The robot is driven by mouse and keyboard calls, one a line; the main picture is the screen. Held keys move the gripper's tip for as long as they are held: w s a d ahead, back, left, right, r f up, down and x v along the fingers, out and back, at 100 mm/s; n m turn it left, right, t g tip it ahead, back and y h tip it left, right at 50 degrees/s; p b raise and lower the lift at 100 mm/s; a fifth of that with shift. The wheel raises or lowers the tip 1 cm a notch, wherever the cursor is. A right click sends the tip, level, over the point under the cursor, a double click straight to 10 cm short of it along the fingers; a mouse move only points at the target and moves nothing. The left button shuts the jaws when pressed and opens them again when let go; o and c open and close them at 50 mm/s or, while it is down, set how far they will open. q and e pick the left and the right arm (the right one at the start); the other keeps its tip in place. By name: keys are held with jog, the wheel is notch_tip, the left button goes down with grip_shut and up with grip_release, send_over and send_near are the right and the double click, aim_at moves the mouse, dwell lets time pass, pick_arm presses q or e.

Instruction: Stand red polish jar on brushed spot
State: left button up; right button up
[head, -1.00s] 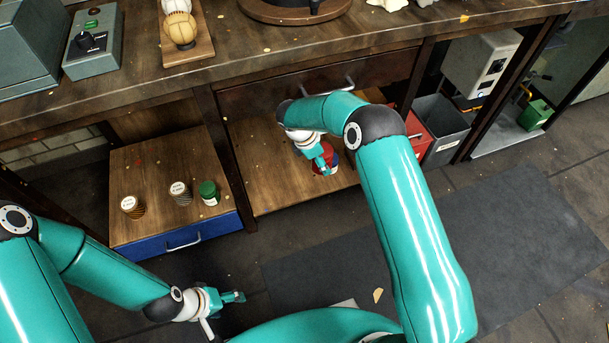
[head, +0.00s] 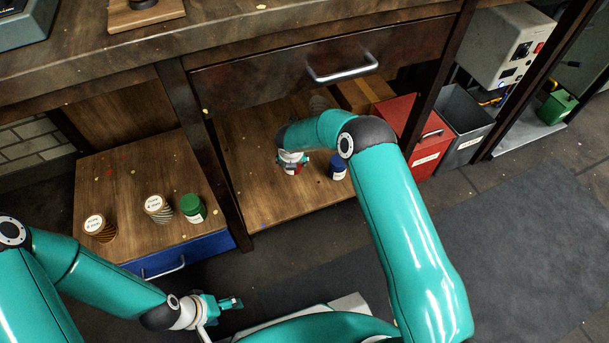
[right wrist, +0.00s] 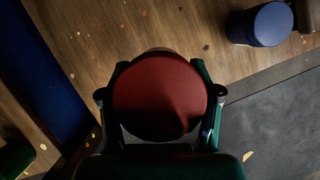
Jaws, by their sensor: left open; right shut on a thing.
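The red polish jar (right wrist: 158,95) is between the fingers of my right gripper (right wrist: 160,112), its round red top filling the middle of the right wrist view. In the head view only a small red part of the jar (head: 294,171) shows below my right gripper (head: 293,160), over the lower shelf (head: 270,197). I cannot tell whether the jar touches the shelf. My left gripper (head: 232,303) is open and empty, low in front of the bench and away from the jars. I cannot make out a brushed spot with certainty.
A blue jar (head: 337,168) stands right of my right gripper. Two white-topped jars (head: 100,228) (head: 158,208) and a green jar (head: 192,207) stand on the blue-fronted drawer unit at left. A red bin (head: 410,130) and grey bin (head: 464,120) stand right. Shelf front is clear.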

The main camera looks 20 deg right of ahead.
jog(key=f, duration=0.1)
jog(key=f+b, duration=0.1)
jog(key=f, duration=0.1)
jog(key=d+f+b, duration=0.1)
jog(key=f, duration=0.1)
jog(key=shift+f, duration=0.2)
notch_tip(320, 180, down, 4)
jog(key=shift+f+b, duration=0.15)
jog(key=shift+b, duration=0.75)
jog(key=shift+f+b, duration=0.55)
jog(key=shift+b, duration=0.1)
jog(key=o, duration=1.4)
